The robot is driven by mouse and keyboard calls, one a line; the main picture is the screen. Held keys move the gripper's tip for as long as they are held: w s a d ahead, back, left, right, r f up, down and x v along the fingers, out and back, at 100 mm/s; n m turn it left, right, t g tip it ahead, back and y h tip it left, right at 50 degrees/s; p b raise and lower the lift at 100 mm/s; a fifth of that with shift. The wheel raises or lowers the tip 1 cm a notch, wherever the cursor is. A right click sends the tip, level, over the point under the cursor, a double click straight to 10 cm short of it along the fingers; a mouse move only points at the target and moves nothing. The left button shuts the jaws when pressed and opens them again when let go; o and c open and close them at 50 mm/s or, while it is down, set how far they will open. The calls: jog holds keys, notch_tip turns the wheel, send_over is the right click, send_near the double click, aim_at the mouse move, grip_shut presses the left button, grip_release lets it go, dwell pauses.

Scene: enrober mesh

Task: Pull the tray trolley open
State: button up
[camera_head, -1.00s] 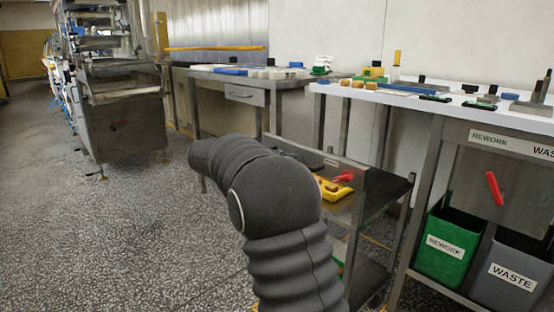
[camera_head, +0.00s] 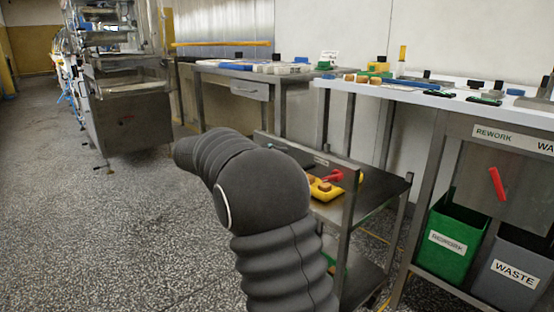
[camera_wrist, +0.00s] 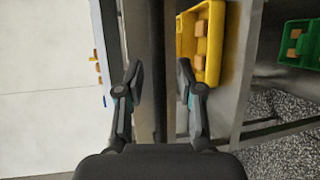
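The tray trolley (camera_head: 385,190) is a metal frame with shelves, standing left of the white-topped bench. A yellow tray (camera_head: 324,190) with brown pieces lies on its upper shelf; the tray also shows in the wrist view (camera_wrist: 212,40). A green tray (camera_wrist: 301,45) shows lower down at the right of the wrist view. My gripper (camera_wrist: 160,66) has its fingers partly closed on both sides of a dark trolley rail (camera_wrist: 150,40), which runs between them. The contact itself is hard to see. In the head view my arm hides the gripper and part of the trolley.
The white-topped bench (camera_head: 340,83) is close on the trolley's right, with a green rework bin (camera_head: 447,243) and a grey waste bin (camera_head: 512,268) below. A steel table (camera_head: 245,88) and a machine (camera_head: 128,115) stand behind. Speckled floor at the left (camera_head: 90,230) is clear.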

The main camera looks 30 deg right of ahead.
jog(key=v, duration=1.2)
dwell(0.3)
